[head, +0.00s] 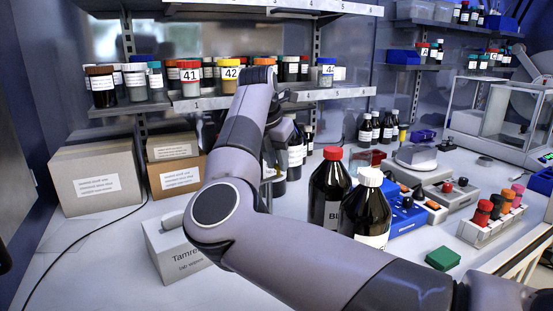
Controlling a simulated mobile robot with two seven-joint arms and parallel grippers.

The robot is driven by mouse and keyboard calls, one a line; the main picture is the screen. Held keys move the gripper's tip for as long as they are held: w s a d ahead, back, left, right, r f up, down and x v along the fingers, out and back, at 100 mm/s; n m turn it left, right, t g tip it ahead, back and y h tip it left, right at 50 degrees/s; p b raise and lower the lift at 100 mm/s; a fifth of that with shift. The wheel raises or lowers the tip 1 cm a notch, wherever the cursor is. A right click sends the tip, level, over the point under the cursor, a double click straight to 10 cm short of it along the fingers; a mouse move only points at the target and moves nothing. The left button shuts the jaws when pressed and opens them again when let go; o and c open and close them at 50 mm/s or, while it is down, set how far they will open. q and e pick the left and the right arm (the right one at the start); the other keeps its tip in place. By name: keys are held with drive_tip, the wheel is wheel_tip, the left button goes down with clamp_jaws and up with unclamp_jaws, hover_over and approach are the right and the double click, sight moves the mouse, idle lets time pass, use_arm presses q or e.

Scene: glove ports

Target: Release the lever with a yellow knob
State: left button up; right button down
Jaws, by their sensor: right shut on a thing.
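My right arm comes in from the lower right, bends at the elbow and reaches up and back toward the shelf. My right gripper (271,164) points down behind my forearm, mostly hidden, in front of dark bottles at the back of the bench. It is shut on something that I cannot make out. I cannot pick out a lever with a yellow knob; it may be hidden behind my arm. My left gripper is not in view.
Numbered jars (190,78) line the shelf (350,93) above. Cardboard boxes (97,180) stand at the left. A red-capped bottle (329,188) and a white-capped bottle (370,212) stand close to my arm. A green block (443,259) lies at the front right.

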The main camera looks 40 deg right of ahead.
drive_tip(key=shift+s+r+m+g+p, duration=0.1)
drive_tip(key=shift+m+g+p, duration=0.15)
drive_tip(key=shift+m+p, duration=0.3)
drive_tip(key=shift+s+r+m+g+p, duration=0.1)
drive_tip(key=shift+m+g+p, duration=0.2)
drive_tip(key=shift+m, duration=0.35)
drive_tip(key=shift+s+a+f+m+g+y+p, duration=0.15)
drive_tip(key=shift+m+g+p, duration=0.4)
drive_tip(key=shift+m, duration=1.05)
drive_tip(key=shift+s+a+r+m+g+y+p, duration=0.1)
drive_tip(key=shift+s+a+m+g+p, duration=0.35)
drive_tip(key=shift+m, duration=1.15)
drive_tip(key=shift+a+f+m+g+y+p, duration=0.15)
drive_tip(key=shift+m+g+p, duration=0.4)
drive_tip(key=shift+m, duration=1.05)
drive_tip(key=c, duration=1)
unclamp_jaws()
